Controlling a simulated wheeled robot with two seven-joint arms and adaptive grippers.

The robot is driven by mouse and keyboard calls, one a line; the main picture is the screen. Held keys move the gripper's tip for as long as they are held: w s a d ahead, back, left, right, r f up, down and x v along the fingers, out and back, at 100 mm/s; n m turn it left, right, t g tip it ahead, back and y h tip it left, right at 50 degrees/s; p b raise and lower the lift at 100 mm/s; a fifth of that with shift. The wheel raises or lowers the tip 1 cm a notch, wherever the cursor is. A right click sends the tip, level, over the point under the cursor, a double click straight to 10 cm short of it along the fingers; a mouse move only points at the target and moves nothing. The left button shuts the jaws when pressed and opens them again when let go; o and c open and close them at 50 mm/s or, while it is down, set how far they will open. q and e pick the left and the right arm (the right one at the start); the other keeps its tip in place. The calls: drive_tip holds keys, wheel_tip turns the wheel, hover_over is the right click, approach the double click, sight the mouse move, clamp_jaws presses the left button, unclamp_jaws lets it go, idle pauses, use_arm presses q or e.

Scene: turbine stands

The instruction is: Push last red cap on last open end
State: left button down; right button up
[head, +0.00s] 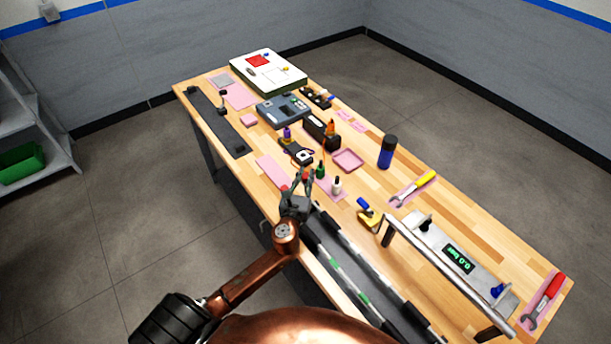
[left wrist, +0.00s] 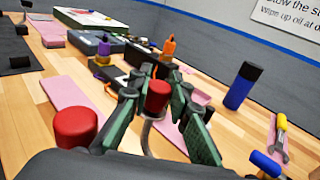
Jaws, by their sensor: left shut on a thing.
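My left gripper (head: 304,180) is low over the near edge of the bench, at the left end of the dark rail. In the left wrist view its green-padded fingers (left wrist: 160,100) are shut on a red cap (left wrist: 158,94). A thin curved grey piece (left wrist: 147,138) shows just below this cap; I cannot tell whether they touch. A second red cap (left wrist: 75,127) stands upright to the left of the fingers, close to the camera; what it sits on is hidden. My right gripper is not in view.
A pink tray (head: 348,160) lies beyond the gripper. Bare wood shows at the bench's middle.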

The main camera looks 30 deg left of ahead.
sight(304, 179)
use_arm(q)
drive_tip(key=shift+s+f, duration=0.15)
drive_tip(key=shift+f, duration=0.55)
drive_tip(key=c, duration=2.2)
unclamp_jaws()
drive_tip(key=shift+d, duration=0.1)
drive_tip(key=o, duration=0.5)
drive_tip(key=shift+r, duration=0.25)
drive_tip(key=shift+o, duration=0.8)
drive_tip(key=shift+r, duration=0.1)
drive_tip(key=shift+p+v, duration=0.5)
drive_tip(key=shift+v, duration=0.55)
drive_tip(key=shift+p+v, duration=0.5)
drive_tip(key=shift+v, duration=1.8)
